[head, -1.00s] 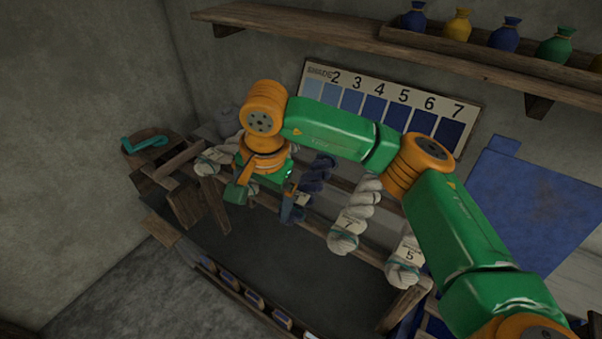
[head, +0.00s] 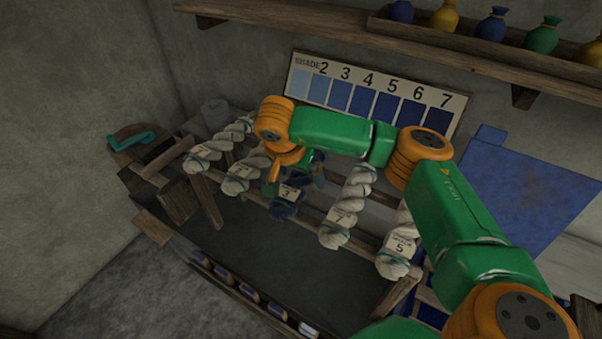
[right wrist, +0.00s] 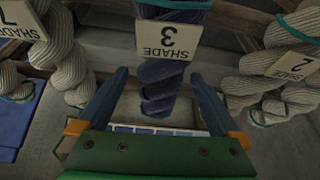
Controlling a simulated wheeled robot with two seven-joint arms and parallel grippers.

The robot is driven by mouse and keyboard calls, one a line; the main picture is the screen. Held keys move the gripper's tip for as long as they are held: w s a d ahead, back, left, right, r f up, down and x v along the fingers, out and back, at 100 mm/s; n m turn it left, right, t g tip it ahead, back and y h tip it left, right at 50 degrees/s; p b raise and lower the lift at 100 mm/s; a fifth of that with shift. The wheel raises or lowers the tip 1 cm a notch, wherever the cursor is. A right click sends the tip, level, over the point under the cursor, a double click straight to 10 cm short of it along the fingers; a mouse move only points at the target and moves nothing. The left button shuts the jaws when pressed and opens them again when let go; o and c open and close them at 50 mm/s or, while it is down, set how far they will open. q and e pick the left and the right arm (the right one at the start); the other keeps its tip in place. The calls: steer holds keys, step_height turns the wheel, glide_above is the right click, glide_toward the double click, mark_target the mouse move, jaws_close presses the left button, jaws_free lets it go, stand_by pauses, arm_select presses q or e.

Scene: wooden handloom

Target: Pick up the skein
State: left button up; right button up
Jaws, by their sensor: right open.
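A dark blue skein (head: 283,209) with a tag reading 3 hangs on the wooden rack between white skeins. In the right wrist view the same blue skein (right wrist: 168,80) hangs between the fingers, its tag SHADE 3 upside down. My right gripper (right wrist: 158,95) is open, one finger on each side of the skein, with gaps visible at both sides. In the head view my right gripper (head: 283,190) is at this skein and partly hides its upper part. My left gripper is not in view.
A shade chart (head: 372,98) stands behind.

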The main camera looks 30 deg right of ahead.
steer(key=c, duration=1.5)
steer(key=shift+r, duration=0.1)
